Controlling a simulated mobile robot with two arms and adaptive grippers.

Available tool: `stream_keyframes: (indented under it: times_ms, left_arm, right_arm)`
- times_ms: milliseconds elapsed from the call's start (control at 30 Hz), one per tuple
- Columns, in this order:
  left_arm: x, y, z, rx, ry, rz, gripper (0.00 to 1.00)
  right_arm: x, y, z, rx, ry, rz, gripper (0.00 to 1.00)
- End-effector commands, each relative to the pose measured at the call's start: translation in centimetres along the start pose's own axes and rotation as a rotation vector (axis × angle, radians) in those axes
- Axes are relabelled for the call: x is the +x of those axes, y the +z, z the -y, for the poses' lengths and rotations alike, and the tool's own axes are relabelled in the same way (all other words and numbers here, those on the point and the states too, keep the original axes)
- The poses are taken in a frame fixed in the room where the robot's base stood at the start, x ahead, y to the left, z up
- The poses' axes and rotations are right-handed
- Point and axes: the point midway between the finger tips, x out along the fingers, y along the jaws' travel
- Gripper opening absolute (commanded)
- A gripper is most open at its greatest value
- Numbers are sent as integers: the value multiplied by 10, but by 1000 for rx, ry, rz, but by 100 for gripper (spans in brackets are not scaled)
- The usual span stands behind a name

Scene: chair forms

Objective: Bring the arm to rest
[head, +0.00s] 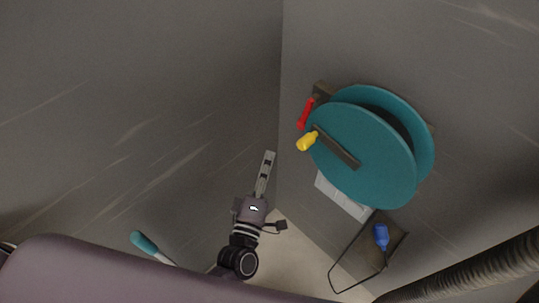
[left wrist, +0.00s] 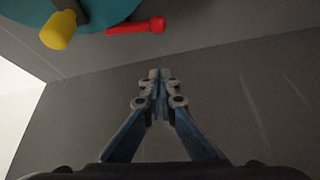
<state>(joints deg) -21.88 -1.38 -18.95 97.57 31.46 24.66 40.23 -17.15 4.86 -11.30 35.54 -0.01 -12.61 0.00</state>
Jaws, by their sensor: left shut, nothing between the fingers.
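My left gripper (head: 268,160) points up in front of the corner between two grey walls in the head view. In the left wrist view the gripper (left wrist: 160,74) has its two fingers together, with nothing between them. It is apart from the teal reel (head: 362,150), which is mounted on the right wall. The reel has a yellow crank knob (head: 307,141), and a red handle (head: 305,114) sits beside it. In the left wrist view the yellow knob (left wrist: 58,30) and the red handle (left wrist: 136,26) are at the upper left. My right gripper is not in view.
A white plate (head: 343,196) is on the wall below the reel. A blue object (head: 381,236) and a thin dark wire loop (head: 336,291) are below that. A ribbed hose (head: 480,268) crosses the lower right. The left wall (head: 130,110) is bare.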

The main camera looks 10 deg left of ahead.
Motion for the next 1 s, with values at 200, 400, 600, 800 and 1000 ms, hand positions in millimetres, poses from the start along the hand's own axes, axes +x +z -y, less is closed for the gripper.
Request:
stream_keyframes:
  times_ms: [200, 400, 600, 800, 1000]
  left_arm:
    - [0, 0, 0, 0, 0, 0, 0]
    - [0, 0, 0, 0, 0, 0, 0]
    - [-7, 13, 37, 89, -69, 55, 0]
    - [-54, 45, 160, 379, -291, 261, 0]
    - [-138, 55, 284, 669, -517, 524, 0]
  right_arm:
    - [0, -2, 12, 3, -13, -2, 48]
    - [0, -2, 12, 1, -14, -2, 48]
    - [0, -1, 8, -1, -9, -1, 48]
    - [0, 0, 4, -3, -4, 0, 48]
    - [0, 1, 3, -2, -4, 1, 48]
